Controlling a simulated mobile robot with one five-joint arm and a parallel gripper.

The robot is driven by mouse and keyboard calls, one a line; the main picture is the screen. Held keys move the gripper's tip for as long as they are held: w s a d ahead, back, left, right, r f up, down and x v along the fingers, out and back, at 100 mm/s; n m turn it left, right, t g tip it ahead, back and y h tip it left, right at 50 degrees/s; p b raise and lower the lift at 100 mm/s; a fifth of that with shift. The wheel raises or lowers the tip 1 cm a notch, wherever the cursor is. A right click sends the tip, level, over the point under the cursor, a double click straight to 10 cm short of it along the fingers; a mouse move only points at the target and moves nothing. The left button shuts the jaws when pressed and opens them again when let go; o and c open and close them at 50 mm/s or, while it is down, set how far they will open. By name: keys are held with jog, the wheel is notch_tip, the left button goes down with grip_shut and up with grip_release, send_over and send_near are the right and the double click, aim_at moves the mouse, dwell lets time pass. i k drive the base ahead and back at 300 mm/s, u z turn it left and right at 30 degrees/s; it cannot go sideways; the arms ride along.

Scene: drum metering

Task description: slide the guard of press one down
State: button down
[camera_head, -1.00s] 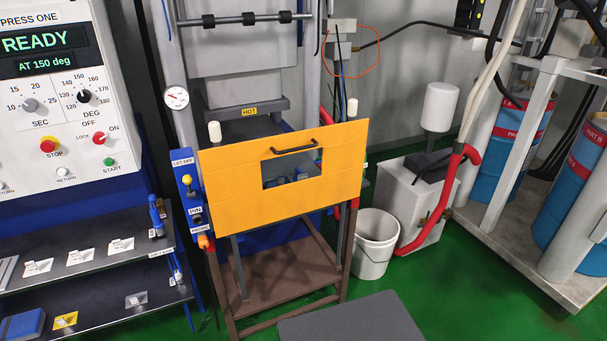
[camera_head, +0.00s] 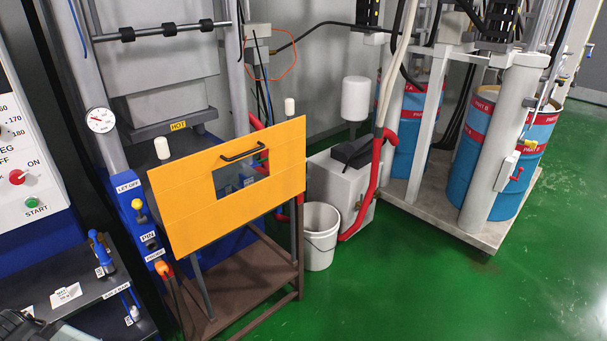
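The guard of press one is an orange-yellow panel (camera_head: 205,220) with a small window and a black handle (camera_head: 243,152) near its top edge. It stands in front of the press (camera_head: 165,70), below the plate labelled HOT (camera_head: 178,126). Two white-capped posts (camera_head: 162,148) rise just behind its top edge. A gap shows between the guard's lower edge and the brown stand (camera_head: 225,296). My gripper is not clearly in view; a dark shape cut off at the lower left corner cannot be identified.
A blue box with a yellow knob (camera_head: 138,205) is beside the guard's left edge. A white bucket (camera_head: 320,245) and a grey box with a red hose (camera_head: 372,185) stand to the right. Blue drums (camera_head: 480,155) stand further right. The green floor (camera_head: 430,290) at lower right is clear.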

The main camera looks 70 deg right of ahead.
aim_at(192, 216)
jog(key=z, duration=3.55)
jog(key=k, duration=0.95)
jog(key=u, duration=2.15)
jog(key=i, duration=0.55)
jog(key=z, duration=0.05)
